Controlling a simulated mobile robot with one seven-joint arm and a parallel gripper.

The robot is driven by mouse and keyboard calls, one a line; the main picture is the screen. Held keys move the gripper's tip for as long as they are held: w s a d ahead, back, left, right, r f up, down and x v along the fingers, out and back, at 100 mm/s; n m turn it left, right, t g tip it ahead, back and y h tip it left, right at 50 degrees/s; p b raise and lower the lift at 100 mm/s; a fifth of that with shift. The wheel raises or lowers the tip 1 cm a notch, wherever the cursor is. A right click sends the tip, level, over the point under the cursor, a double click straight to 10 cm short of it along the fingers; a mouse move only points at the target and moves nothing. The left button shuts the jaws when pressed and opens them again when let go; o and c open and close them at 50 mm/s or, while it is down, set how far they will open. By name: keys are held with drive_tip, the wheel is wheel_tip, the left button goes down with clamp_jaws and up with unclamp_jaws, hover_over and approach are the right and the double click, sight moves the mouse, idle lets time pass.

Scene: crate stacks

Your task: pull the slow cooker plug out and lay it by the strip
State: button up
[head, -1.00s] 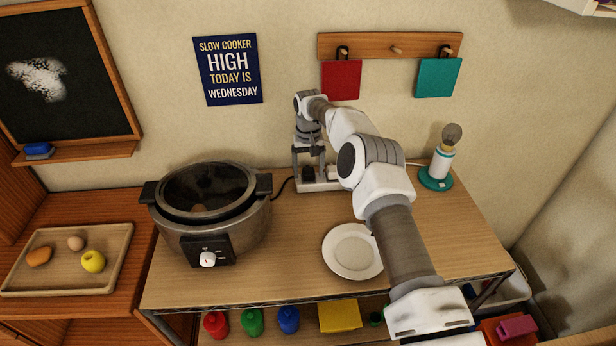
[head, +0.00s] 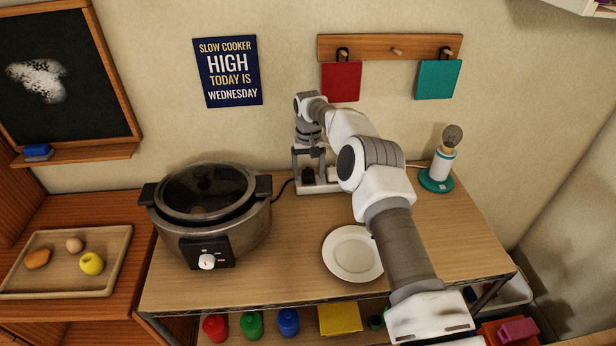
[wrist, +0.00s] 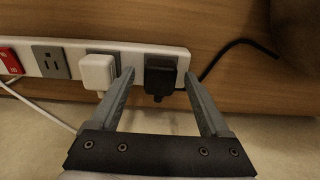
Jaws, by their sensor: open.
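The power strip (wrist: 76,54) is white and lies on the table at the foot of the wall; it also shows in the head view (head: 330,187). The black plug (wrist: 160,78) sits in the end socket, and a black cord runs from that end toward the slow cooker (head: 222,227). My gripper (wrist: 159,74) is open, with its fingers on either side of the black plug. I see gaps between plug and fingers. A white plug (wrist: 97,73) sits beside it, just outside one finger. In the head view my gripper (head: 308,168) is over the strip.
The strip also has a free socket (wrist: 51,60) and a red switch (wrist: 9,62). A lamp (head: 440,168) stands at the right, and a white plate (head: 350,255) lies in front of the strip. The table between cooker and plate is clear.

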sight(308, 173)
drive_tip(key=shift+b, duration=0.3)
idle(0.4)
clamp_jaws()
drive_tip(key=shift+r, duration=0.1)
idle(0.4)
drive_tip(key=shift+r+p, duration=1.45)
drive_tip(key=shift+r, duration=1.5)
